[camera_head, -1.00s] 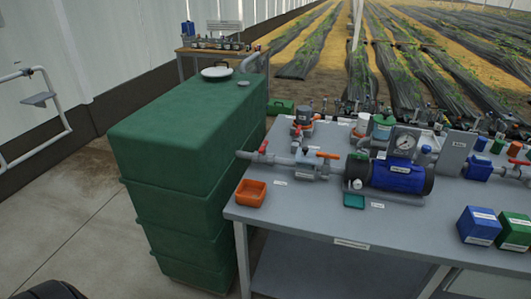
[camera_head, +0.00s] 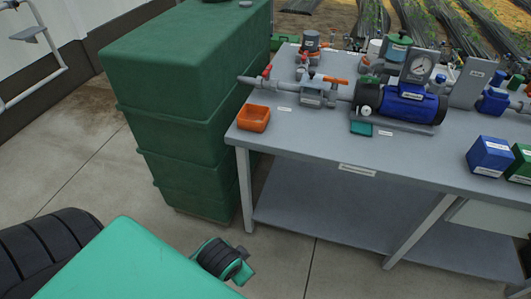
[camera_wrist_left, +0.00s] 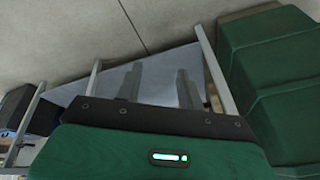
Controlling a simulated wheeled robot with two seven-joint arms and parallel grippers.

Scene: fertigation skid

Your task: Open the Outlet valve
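The grey pipework on the bench carries a valve with a red handle (camera_head: 267,71) at its left end. A valve with an orange handle (camera_head: 336,80) sits just left of the blue pump (camera_head: 408,101). The small labels are too blurred to read, so I cannot tell which is the Outlet valve. My left gripper (camera_wrist_left: 158,76) shows in the left wrist view with its two fingers apart and nothing between them, clear of the valves. My right gripper is in neither view.
The bench (camera_head: 275,155) has an orange bin (camera_head: 254,118) at its front left corner, and blue (camera_head: 490,156) and green (camera_head: 520,164) boxes at the right. A tall green tank (camera_head: 185,75) stands left of the bench. The floor in front (camera_head: 330,260) is clear.

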